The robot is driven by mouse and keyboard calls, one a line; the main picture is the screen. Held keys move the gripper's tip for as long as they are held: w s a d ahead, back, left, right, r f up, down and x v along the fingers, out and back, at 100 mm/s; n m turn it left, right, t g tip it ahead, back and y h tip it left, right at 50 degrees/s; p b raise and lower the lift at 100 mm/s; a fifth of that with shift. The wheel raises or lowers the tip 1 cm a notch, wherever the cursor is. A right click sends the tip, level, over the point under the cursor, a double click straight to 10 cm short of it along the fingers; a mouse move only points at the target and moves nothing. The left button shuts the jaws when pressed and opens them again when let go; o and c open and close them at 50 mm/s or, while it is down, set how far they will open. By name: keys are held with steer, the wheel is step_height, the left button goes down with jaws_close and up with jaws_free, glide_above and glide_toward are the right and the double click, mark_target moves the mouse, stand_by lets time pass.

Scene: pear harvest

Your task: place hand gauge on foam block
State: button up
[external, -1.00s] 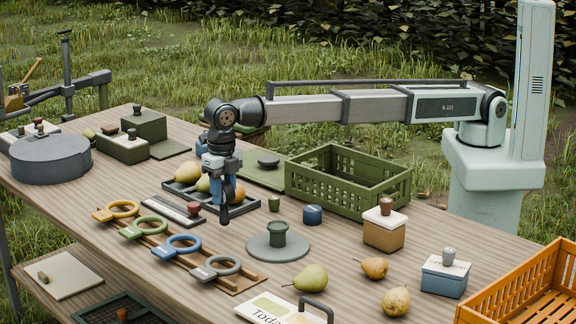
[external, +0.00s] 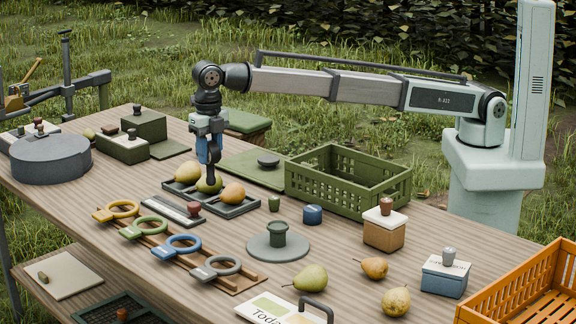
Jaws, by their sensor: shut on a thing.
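My gripper (external: 209,160) is over the dark tray (external: 226,209), pointing down, with its blue fingers shut on a slim dark upright thing (external: 212,174), seemingly the hand gauge. Its lower end shows just in front of or above the middle green pear (external: 208,186); I cannot tell whether they touch. The fingers hide part of it. I cannot tell for sure which thing is the foam block; a dark green block (external: 150,121) with a small knob stands at the back left.
Yellow and orange pears flank the green one. Ring gauges lie in a wooden rack (external: 246,286) in front. A green crate (external: 335,196) stands to the right, a round grey block (external: 50,162) at the far left. Bare tabletop lies left of the rack.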

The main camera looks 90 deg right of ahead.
steer(key=w+d+r+m, duration=0.2)
steer(key=d, duration=1.4)
steer(key=w+d+r+m, duration=0.1)
steer(key=w+d+m, duration=0.1)
steer(key=d, duration=1.3)
steer(key=w+d+r+m, duration=0.2)
steer(key=d, duration=1.4)
steer(key=shift+s+a+f+m, duration=0.1)
steer(key=shift+s+f+m, duration=0.2)
steer(key=shift+f, duration=1.35)
steer(key=shift+s+a+f+m, duration=0.1)
steer(key=shift+f+m, duration=0.25)
steer(key=shift+f, duration=1.25)
steer(key=shift+s+a+f+m, duration=0.15)
steer(key=shift+f+m, duration=0.2)
steer(key=shift+f, duration=1.3)
steer(key=shift+f, duration=0.1)
steer(key=o, duration=1.1)
steer(key=shift+o, duration=0.2)
step_height(320, 180, up, 12)
